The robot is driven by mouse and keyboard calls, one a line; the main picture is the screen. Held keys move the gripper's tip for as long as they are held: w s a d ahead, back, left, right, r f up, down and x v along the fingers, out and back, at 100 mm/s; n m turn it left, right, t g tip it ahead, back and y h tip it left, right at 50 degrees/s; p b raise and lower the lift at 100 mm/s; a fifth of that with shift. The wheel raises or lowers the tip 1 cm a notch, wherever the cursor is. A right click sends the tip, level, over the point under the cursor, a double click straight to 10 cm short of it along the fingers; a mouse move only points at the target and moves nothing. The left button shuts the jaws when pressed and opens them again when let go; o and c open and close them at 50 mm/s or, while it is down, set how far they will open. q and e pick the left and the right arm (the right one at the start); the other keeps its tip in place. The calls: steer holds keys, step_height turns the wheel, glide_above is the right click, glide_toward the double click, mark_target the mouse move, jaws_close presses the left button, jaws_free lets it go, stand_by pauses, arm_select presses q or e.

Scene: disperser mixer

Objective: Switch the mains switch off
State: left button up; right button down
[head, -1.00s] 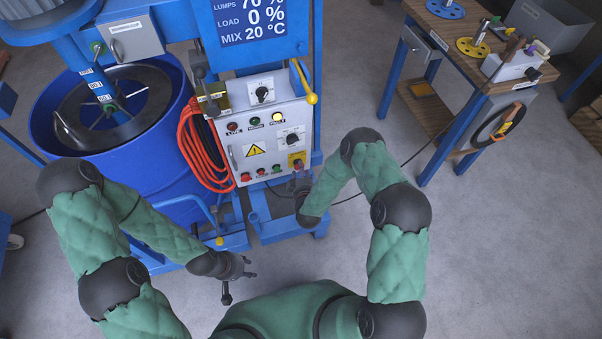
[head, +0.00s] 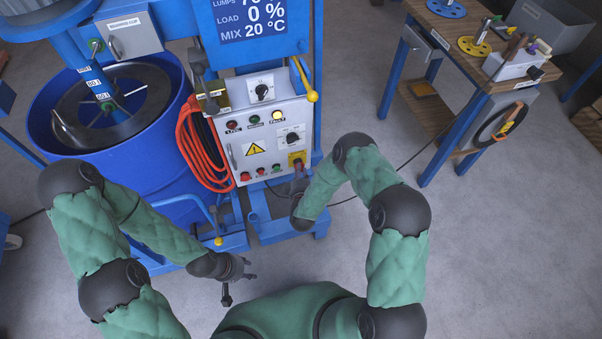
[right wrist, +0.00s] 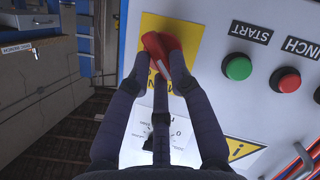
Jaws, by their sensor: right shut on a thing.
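The mains switch is a red handle (right wrist: 163,48) on a yellow plate (right wrist: 183,30), low at the right of the white control panel. It is small in the head view (head: 298,163). My right gripper (right wrist: 159,72) is shut on the red handle, with a dark finger on each side. The handle looks tilted in the right wrist view; its exact setting is partly hidden by the fingers. In the head view my right gripper (head: 299,178) is at the panel's lower right corner. My left gripper (head: 239,285) is open and empty over the floor, away from the panel.
The panel (head: 241,165) has a green button (right wrist: 238,68), a red button (right wrist: 285,80) and a lit yellow fault lamp (head: 279,115). An orange cable (head: 196,150) hangs at its left beside a blue drum (head: 150,175). A workbench (head: 450,40) stands at the right.

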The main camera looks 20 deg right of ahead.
steer(key=shift+a+n, duration=0.1)
steer(key=shift+n, duration=0.3)
steer(key=c, duration=1.1)
jaws_free()
steer(key=v, duration=1.2)
steer(key=shift+a+f, duration=0.2)
steer(key=shift+f, duration=0.05)
steer(key=shift+f, duration=0.1)
